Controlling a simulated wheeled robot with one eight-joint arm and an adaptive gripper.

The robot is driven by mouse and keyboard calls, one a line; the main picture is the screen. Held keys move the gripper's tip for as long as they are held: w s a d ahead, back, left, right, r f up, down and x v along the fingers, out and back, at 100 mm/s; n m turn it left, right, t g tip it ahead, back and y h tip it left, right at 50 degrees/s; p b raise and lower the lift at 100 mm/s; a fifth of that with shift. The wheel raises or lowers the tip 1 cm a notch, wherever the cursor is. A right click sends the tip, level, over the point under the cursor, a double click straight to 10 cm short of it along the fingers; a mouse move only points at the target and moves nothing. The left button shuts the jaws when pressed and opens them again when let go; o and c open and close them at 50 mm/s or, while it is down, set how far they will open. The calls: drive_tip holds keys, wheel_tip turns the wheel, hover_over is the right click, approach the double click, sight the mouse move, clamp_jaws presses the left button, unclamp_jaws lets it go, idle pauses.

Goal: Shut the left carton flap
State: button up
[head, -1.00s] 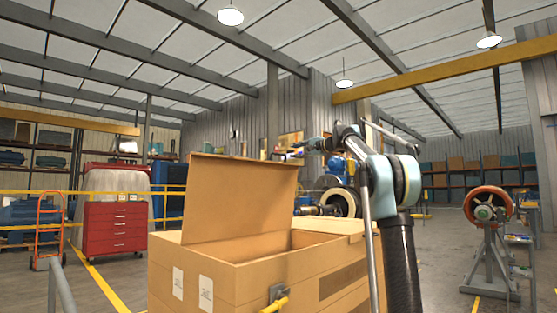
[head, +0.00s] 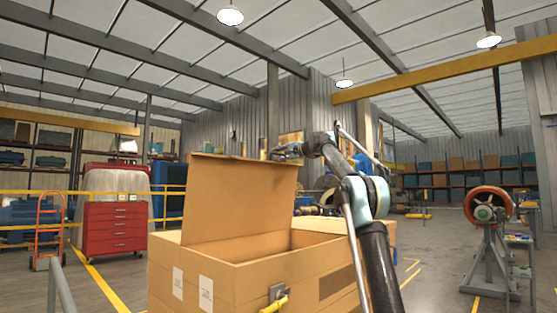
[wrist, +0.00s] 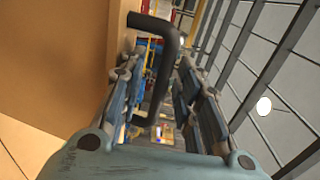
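The left carton flap (head: 240,203) stands raised and nearly upright from the left edge of the brown carton (head: 245,285). In the wrist view the flap (wrist: 55,50) fills the left side, close beside my gripper. My gripper (head: 276,151) is at the flap's upper right corner in the head view; whether it touches the flap I cannot tell. A dark bent bar (wrist: 170,40) crosses in front of the fingers. The carton's inside is mostly hidden.
A yellow handle (head: 274,303) is at the carton's front. A red tool cabinet (head: 115,228) and an orange hand truck (head: 48,232) stand at left. An orange rotor on a grey stand (head: 488,255) is at right. Open floor lies between carton and stand.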

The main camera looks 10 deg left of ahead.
drive_tip(key=shift+w+a, duration=0.1)
drive_tip(key=shift+a, duration=0.05)
drive_tip(key=shift+c, duration=0.6)
drive_tip(key=c, duration=0.5)
clamp_jaws()
drive_tip(key=shift+d, duration=0.2)
